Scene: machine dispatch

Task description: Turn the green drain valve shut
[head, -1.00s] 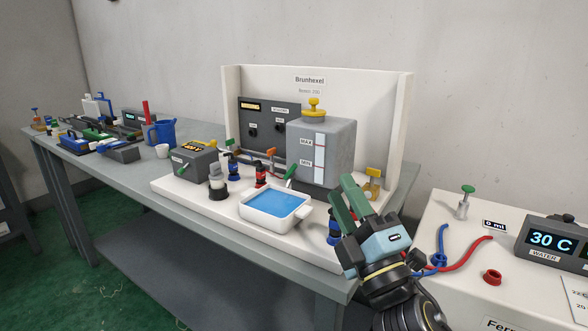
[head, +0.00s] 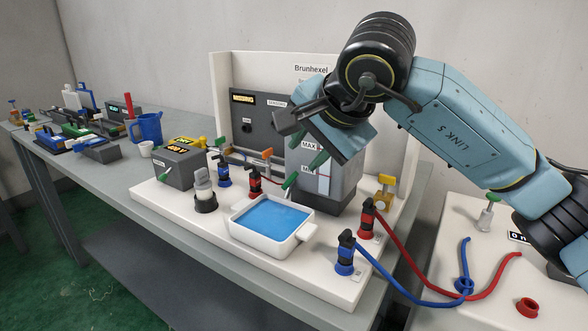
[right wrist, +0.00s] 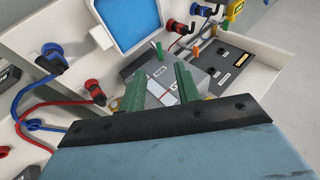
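The green drain valve lever (head: 290,181) sticks up at a slant at the foot of the grey tank (head: 343,192), just behind the white basin. It also shows as a small green lever (right wrist: 158,50) in the right wrist view, beyond my fingertips. My right gripper (head: 312,157) hangs in front of the tank, above and right of the lever, not touching it. In the right wrist view its green fingers (right wrist: 160,78) stand apart with nothing held between them. My arm hides the tank's top. My left gripper is not in view.
The white basin (head: 257,244) with blue liquid stands in front of the lever. Blue (head: 345,254) and red (head: 367,220) hose couplings stand to its right. A grey box (head: 178,168) and control panel (head: 262,125) are left and behind. Hoses run right to another white machine.

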